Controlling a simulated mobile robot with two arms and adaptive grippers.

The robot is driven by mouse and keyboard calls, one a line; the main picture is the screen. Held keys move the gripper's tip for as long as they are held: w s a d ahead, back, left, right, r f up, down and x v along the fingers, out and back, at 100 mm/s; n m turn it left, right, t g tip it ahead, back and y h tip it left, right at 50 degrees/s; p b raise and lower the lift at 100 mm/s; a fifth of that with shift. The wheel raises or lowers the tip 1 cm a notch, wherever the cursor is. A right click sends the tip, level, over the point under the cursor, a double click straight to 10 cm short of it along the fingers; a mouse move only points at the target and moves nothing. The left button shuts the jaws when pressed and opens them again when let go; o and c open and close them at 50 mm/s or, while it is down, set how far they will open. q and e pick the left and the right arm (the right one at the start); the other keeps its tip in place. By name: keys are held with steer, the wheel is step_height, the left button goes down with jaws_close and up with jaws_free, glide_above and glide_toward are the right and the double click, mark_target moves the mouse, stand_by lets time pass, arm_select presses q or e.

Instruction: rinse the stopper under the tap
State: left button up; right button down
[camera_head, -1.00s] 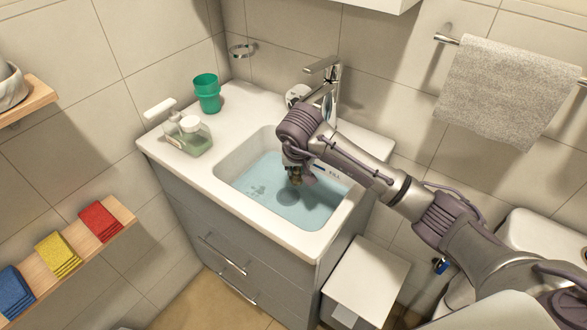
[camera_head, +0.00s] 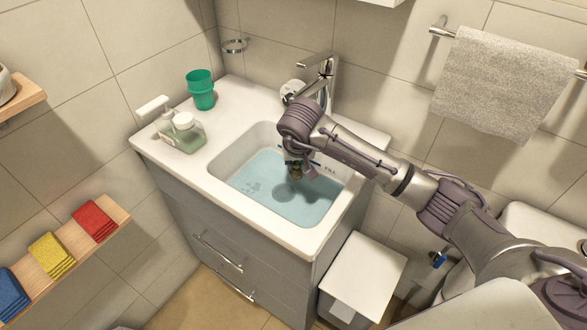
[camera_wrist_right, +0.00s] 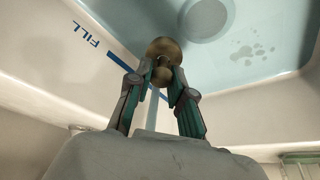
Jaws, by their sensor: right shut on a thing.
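The stopper (camera_wrist_right: 163,52) is a round, brass-coloured piece with a small knob, seen in the right wrist view. My right gripper (camera_wrist_right: 160,82) is shut on its knob. In the head view my right gripper (camera_head: 296,172) hangs over the back part of the basin (camera_head: 226,178), pointing down, with the stopper mostly hidden below it. The chrome tap (camera_head: 325,80) stands behind the basin, beyond my right wrist, and its lower part is partly covered. I cannot tell whether water runs from it. My left gripper is not in view.
Bluish water with a FILL line lies in the basin. A soap bottle (camera_head: 186,130) and green cup (camera_head: 201,92) stand on the counter's left. A white-lidded bin (camera_head: 362,272) is at the cabinet's right. A towel (camera_head: 508,82) hangs on the right wall.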

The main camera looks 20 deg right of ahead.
steer(key=shift+s+d, duration=0.1)
steer(key=shift+d, duration=0.05)
steer(key=shift+w+a+b, duration=0.3)
steer(key=shift+w+a, duration=0.1)
steer(key=shift+a, duration=0.1)
steer(key=shift+s+d, duration=0.1)
stand_by(0.3)
steer(key=shift+s+d, duration=0.3)
steer(key=shift+d, duration=0.1)
steer(key=shift+a, duration=0.1)
steer(key=shift+w+a+b, duration=0.3)
steer(key=shift+w+a, duration=0.05)
steer(key=shift+a, duration=0.05)
